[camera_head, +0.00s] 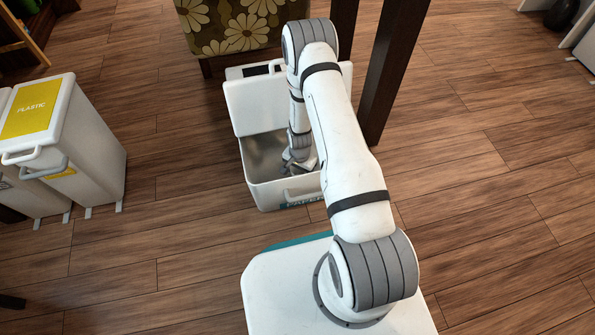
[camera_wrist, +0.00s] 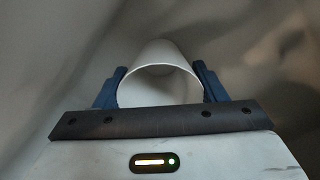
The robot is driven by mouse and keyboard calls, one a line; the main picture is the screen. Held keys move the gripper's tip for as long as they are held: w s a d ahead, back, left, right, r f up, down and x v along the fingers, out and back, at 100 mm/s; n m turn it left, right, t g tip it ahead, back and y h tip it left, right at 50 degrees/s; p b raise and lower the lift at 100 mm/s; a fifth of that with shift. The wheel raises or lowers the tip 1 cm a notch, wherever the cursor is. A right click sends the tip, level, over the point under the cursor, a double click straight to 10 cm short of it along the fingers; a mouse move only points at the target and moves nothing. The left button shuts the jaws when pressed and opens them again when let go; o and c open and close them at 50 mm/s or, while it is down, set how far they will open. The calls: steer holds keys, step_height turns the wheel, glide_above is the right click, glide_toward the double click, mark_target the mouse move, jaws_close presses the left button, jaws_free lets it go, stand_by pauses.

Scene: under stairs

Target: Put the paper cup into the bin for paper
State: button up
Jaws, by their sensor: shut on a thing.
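The paper cup (camera_wrist: 162,55) is white and shows in the wrist view, between the two dark blue fingers of my gripper (camera_wrist: 160,88). The gripper is shut on it, and its round rim faces the camera. In the head view my gripper (camera_head: 299,165) reaches down inside an open white bin (camera_head: 270,196). The bin's front label is teal and only partly readable, hidden in part by my arm. The cup is hidden in the head view. Smooth pale grey surfaces, which look like the bin's inside, surround the cup in the wrist view.
A white bin with a yellow PLASTIC label (camera_head: 30,108) stands at the left, with another bin beside it. A flowered padded seat (camera_head: 235,25) and a dark wooden post (camera_head: 385,80) stand behind the open bin.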

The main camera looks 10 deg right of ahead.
steer(key=o, duration=1.4)
steer(key=shift+r, duration=0.15)
steer(key=s+r+n+p, duration=0.2)
steer(key=r+p, duration=0.1)
steer(key=r, duration=1.7)
steer(key=s+r+n+p, duration=0.2)
steer(key=r+p, duration=0.1)
steer(key=r, duration=1.6)
steer(key=s+r+n+t, duration=0.1)
steer(key=s+r+n, duration=0.3)
steer(key=s+r, duration=1.1)
steer(key=shift+s+a+n, duration=0.4)
steer(key=shift+s, duration=0.65)
